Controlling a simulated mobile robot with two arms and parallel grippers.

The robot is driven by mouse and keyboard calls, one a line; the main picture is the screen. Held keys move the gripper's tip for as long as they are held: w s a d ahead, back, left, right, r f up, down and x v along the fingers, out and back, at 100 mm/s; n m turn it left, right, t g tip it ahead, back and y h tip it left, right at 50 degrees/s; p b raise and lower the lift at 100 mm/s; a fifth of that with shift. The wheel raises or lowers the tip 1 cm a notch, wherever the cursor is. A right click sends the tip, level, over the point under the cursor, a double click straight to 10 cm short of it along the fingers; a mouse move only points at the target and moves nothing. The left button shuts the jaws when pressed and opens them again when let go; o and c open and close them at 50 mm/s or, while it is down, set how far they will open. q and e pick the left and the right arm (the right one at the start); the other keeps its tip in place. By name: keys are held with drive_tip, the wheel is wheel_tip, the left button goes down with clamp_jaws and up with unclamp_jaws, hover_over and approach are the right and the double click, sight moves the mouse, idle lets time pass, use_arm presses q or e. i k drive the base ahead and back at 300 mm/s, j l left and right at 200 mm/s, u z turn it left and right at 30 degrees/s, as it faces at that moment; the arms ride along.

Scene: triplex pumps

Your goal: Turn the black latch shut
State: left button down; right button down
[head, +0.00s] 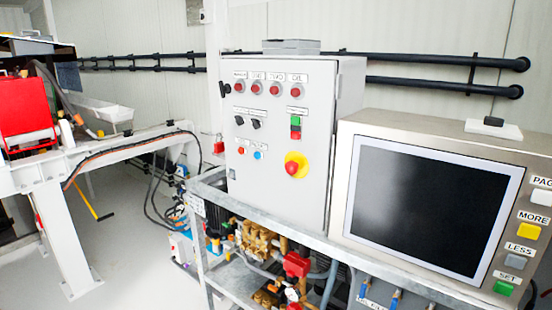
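A black latch (225,90) sits on the upper left edge of the grey control cabinet's door (270,185). It looks like a small black handle sticking out to the left; its exact turn angle is too small to tell. The cabinet door appears closed. Two small black selector knobs (247,123) sit lower on the same door. Neither of my grippers is in view.
A monitor panel (425,205) with labelled buttons stands right of the cabinet. A metal frame (205,200) with pumps and brass fittings (258,240) is below. A white steel bench (60,185) stands at left. Floor (130,260) between is mostly clear.

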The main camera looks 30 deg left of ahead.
sight(221, 84)
drive_tip(key=i+j+u, duration=0.15)
drive_tip(key=u, duration=0.25)
drive_tip(key=i+j+u, duration=0.2)
drive_tip(key=u, duration=0.25)
drive_tip(key=i+u, duration=0.2)
drive_tip(key=u, duration=0.2)
drive_tip(key=j+u, duration=0.25)
